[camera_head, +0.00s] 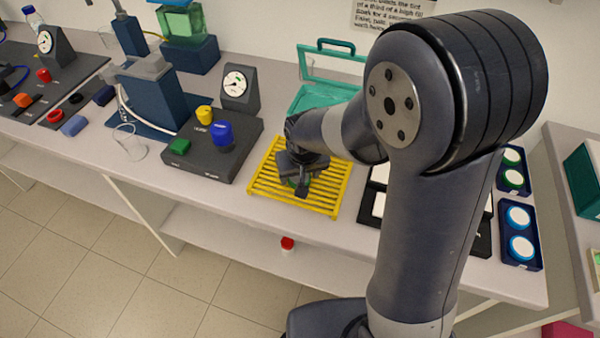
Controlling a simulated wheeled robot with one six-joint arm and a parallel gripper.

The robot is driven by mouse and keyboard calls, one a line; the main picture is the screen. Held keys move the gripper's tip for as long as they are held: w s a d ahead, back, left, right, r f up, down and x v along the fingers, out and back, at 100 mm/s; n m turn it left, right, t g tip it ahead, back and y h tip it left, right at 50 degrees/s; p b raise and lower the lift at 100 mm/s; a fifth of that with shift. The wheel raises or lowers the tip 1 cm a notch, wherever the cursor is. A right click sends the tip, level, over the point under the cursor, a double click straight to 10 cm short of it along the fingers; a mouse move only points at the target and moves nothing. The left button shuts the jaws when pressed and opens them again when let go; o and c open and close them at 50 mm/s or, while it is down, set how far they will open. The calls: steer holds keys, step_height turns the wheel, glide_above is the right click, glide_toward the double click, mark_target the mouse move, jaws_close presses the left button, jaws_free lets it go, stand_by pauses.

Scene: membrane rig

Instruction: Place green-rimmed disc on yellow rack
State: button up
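The yellow rack (264,184) is a slatted tray on the bench, in the middle of the view.
A control box (205,150) with yellow, green and blue knobs stands left of the rack. A teal open-lidded case (318,95) is behind it. Blue-rimmed discs (520,248) sit in a holder at the right. A black tray with white pieces is partly hidden by my arm.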

steer(key=shift+o, duration=0.9)
steer(key=shift+r, duration=0.15)
steer(key=shift+r, duration=0.25)
steer(key=v, duration=1.1)
steer(key=shift+r, duration=0.35)
steer(key=shift+s, duration=0.1)
